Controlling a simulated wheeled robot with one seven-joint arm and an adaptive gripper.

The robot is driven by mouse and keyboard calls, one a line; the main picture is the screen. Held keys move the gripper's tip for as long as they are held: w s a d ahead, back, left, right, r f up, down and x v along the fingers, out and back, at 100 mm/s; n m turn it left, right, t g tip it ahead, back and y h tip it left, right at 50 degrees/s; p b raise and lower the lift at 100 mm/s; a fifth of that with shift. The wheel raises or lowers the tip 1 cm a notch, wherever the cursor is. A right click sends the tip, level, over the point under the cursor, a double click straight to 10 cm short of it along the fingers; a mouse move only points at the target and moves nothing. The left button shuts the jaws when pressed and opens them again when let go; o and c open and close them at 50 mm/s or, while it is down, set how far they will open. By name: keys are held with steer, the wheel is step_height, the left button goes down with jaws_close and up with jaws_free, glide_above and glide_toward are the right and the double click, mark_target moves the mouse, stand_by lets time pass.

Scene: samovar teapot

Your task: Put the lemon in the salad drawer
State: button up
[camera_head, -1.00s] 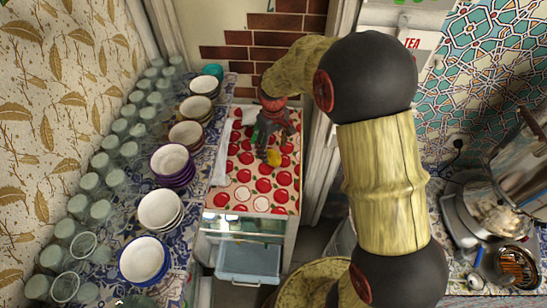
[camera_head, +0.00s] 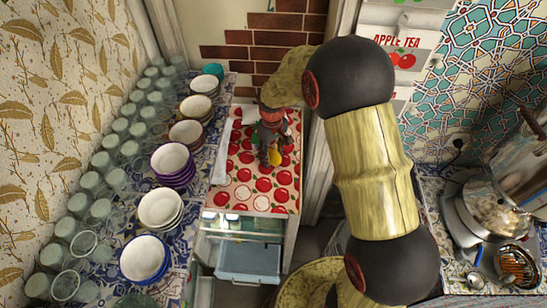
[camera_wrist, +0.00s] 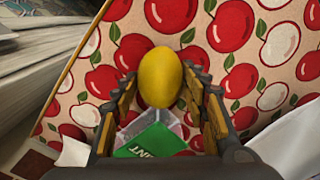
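The yellow lemon (camera_head: 275,158) lies on the red-apple cloth on top of the small cabinet. In the wrist view the lemon (camera_wrist: 160,77) shows between the tips of my gripper (camera_wrist: 159,88). The two fingers stand apart at either side of it, close to its sides; I cannot tell whether they touch it. In the head view my gripper (camera_head: 270,152) points down at the cloth, partly hiding the lemon. A pale blue drawer (camera_head: 249,262) is pulled out low at the cabinet's front; I take it as the salad drawer.
A green-and-white box (camera_wrist: 155,138), lettered in part "INT", lies near the lemon between my fingers. The apple cloth (camera_head: 262,185) is mostly bare towards the front. Stacked bowls (camera_head: 160,208) and several glasses (camera_head: 90,182) line the left counter. A brick wall (camera_head: 285,45) stands behind.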

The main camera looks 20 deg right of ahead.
steer(key=c, duration=0.6)
steer(key=shift+c, duration=1.2)
steer(key=shift+r, duration=0.15)
